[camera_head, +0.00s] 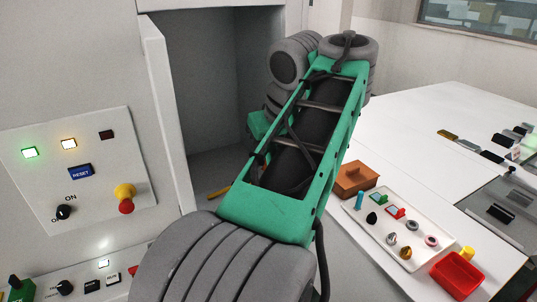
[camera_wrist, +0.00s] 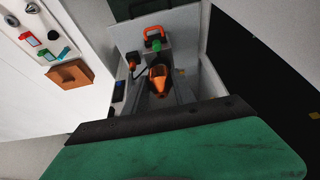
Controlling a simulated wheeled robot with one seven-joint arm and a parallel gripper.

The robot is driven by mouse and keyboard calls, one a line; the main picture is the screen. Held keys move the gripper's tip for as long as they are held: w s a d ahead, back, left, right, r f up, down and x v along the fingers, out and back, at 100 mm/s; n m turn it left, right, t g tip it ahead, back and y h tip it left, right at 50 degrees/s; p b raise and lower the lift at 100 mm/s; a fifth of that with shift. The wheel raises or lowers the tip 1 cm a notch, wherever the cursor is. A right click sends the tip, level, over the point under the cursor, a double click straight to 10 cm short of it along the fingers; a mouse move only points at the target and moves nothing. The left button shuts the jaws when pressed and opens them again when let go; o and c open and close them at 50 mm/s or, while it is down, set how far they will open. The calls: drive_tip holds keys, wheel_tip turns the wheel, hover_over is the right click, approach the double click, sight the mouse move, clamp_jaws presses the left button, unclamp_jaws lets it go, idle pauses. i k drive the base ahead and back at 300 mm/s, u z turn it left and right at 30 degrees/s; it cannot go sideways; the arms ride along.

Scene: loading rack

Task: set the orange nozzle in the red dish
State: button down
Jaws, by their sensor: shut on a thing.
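The orange nozzle (camera_wrist: 159,73) shows in the middle of the wrist view, between the grey fingers of my gripper (camera_wrist: 160,84), which is shut on it. The white-walled bay of the loading rack is around and behind it. In the head view my arm hides the gripper and the nozzle. The red dish (camera_head: 457,275) lies on the white table at the lower right of the head view, well apart from my arm.
A white tray (camera_head: 428,262) with several small parts lies left of the red dish, with a brown box (camera_head: 357,177) behind it. The rack bay's white walls (camera_wrist: 206,62) stand close around the gripper.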

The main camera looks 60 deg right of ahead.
sight(455, 279)
drive_tip(key=k, duration=1)
